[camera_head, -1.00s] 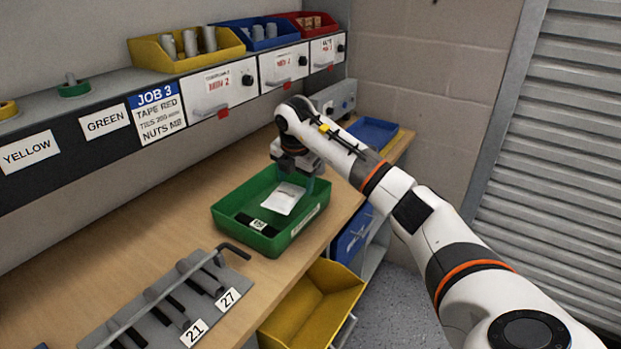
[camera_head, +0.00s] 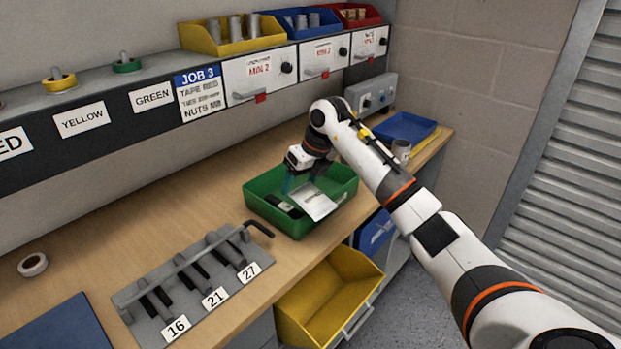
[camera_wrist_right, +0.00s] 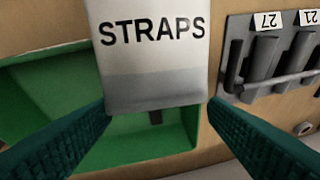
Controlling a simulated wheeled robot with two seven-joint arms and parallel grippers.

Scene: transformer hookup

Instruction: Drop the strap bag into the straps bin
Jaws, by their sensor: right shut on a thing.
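The strap bag (camera_head: 318,203) is a pale flat bag. In the right wrist view it reads STRAPS (camera_wrist_right: 153,55) and sits between my two dark green fingertips. My right gripper (camera_head: 303,183) is shut on the bag at the green tray (camera_head: 262,208), and the bag overlaps the tray's front part in the head view. I cannot tell exactly how high it is held. The tray also shows behind the bag in the right wrist view (camera_wrist_right: 40,100). I see no readable straps label on any bin. My left gripper is not in view.
A black item (camera_head: 291,210) lies in the green tray. A grey rack (camera_head: 150,318) with hex keys stands to the left. A yellow bin (camera_head: 318,305) and a blue bin (camera_head: 373,236) are below the bench's front edge. A blue tray (camera_head: 408,128) lies at the back right.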

